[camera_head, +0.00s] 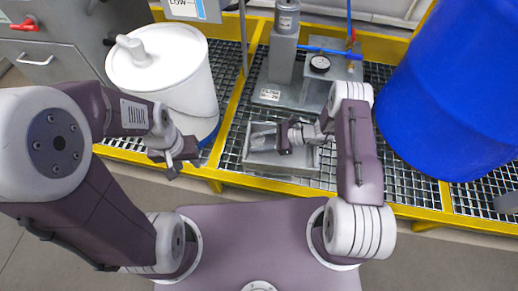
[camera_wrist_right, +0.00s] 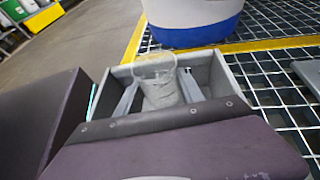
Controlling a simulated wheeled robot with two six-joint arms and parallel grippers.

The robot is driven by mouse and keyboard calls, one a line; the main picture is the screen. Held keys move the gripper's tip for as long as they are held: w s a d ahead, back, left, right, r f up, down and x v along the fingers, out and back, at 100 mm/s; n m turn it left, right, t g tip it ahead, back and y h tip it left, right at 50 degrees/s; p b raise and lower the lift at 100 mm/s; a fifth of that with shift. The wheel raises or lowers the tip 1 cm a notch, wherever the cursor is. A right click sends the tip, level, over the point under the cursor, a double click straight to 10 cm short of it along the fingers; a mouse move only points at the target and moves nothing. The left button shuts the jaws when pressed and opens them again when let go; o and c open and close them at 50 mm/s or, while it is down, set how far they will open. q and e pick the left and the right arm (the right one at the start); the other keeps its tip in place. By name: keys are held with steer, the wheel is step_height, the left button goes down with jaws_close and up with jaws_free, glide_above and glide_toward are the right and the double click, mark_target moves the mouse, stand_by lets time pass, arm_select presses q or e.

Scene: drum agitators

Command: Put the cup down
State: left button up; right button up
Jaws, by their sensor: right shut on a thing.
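A clear, see-through cup (camera_wrist_right: 156,85) shows in the right wrist view, between the two fingers of my right gripper (camera_wrist_right: 160,92). The gripper is shut on it. The cup is over or inside a grey open-topped box (camera_wrist_right: 118,72); I cannot tell whether it touches the box floor. In the head view the cup (camera_head: 262,136) lies left of my right gripper (camera_head: 283,137), above the grey box (camera_head: 280,168). My left gripper (camera_head: 176,160) is in front of the white drum, away from the cup; its finger gap is not clear.
A white lidded drum (camera_head: 165,75) stands on the grating at left, a big blue drum (camera_head: 450,90) at right. A grey pump unit with a gauge (camera_head: 320,64) is behind the box. A yellow rail (camera_head: 240,180) edges the grating (camera_head: 232,140).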

step_height(320, 180, down, 4)
steer(key=b, duration=0.3)
steer(key=shift+f, duration=0.2)
steer(key=shift+r, duration=0.3)
steer(key=shift+f, duration=0.3)
steer(key=o, duration=1.4)
steer(key=shift+c, duration=0.2)
steer(key=shift+r, duration=0.1)
steer(key=p+v, duration=0.1)
steer(key=v, duration=0.1)
steer(key=p+v, duration=0.1)
steer(key=v, duration=0.1)
steer(key=p+v, duration=0.1)
steer(key=v, duration=0.1)
steer(key=shift+d+r+p, duration=0.25)
steer(key=shift+r+p, duration=0.15)
steer(key=shift+r, duration=0.05)
steer(key=shift+d, duration=0.45)
